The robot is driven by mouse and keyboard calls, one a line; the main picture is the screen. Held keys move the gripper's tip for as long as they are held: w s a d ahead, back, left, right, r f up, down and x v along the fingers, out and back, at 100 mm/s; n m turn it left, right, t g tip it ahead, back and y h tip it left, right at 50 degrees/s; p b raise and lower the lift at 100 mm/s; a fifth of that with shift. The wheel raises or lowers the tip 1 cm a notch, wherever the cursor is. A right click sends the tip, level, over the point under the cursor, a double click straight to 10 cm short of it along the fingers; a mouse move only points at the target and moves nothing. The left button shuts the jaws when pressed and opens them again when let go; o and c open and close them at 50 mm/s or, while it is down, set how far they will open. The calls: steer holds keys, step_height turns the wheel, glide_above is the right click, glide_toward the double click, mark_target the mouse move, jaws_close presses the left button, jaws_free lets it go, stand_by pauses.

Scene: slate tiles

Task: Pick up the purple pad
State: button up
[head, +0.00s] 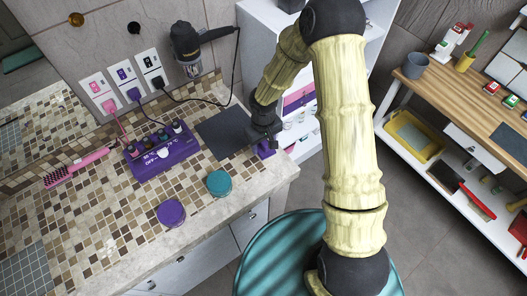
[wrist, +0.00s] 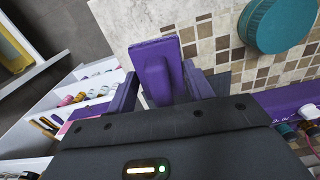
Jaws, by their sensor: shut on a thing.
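The purple pad (head: 266,149) is at the right edge of the tiled counter in the head view, just under my gripper (head: 263,138). In the wrist view the purple pad (wrist: 156,66) is a flat block with a raised bar, between the two fingers of my gripper (wrist: 160,88). My gripper is shut on it. The gripper body hides the near part of the pad. I cannot tell whether the pad touches the counter.
A dark mat (head: 226,132) lies left of my gripper. A teal round lid (head: 219,182), a purple round lid (head: 171,213), a purple box with knobs (head: 165,155) and a pink brush (head: 75,168) are on the counter (head: 110,225). White shelves (head: 262,55) stand behind.

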steer(key=shift+r, duration=0.85)
